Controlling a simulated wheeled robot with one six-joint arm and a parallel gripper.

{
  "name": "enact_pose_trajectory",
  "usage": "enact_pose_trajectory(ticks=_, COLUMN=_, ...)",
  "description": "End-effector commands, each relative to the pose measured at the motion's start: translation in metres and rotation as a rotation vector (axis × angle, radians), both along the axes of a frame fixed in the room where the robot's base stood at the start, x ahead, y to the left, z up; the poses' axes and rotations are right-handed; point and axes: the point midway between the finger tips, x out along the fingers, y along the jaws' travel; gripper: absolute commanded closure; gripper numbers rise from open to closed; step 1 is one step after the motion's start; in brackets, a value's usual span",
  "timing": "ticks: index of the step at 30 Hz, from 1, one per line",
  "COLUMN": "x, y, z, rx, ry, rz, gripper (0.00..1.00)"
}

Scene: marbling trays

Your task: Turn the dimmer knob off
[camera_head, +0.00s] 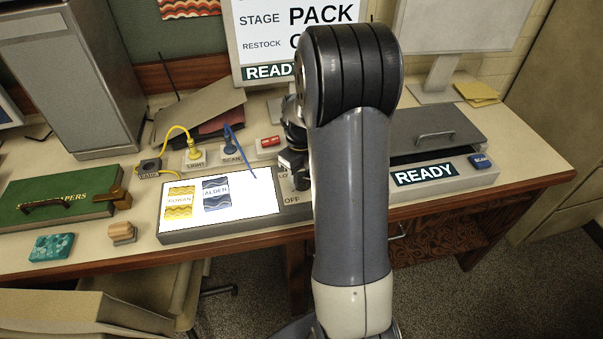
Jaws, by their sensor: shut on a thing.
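My gripper (296,174) points down at the right end of the lit panel's base, over the printed "OFF" label (291,199) and a partly covered "LO" label. It is shut on the dimmer knob, which is mostly hidden behind the fingers and my arm. The knob's exact angle cannot be seen. The light panel (245,207) glows bright white, with a yellow "ROWAN" card (180,201) and a blue "ALDEN" card (216,193) lying on it.
Behind the panel are a yellow plug labelled LIGHT (194,154), a blue SCAN plug (231,150) and a red switch (268,142). A grey-lidded scanner reading READY (425,174) stands right. My arm covers the centre.

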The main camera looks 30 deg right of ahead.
Motion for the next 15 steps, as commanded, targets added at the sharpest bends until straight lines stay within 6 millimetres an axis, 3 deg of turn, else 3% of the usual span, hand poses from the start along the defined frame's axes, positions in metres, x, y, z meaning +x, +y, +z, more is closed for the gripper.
enact_pose_trajectory(ticks=7, x=0.0, y=-0.0001, z=0.0002, rx=0.0, ry=0.0, rz=0.0, gripper=0.8)
enact_pose_trajectory(ticks=15, x=0.0001, y=-0.0001, z=0.0, rx=-0.001, ry=-0.001, rz=0.032, gripper=0.8)
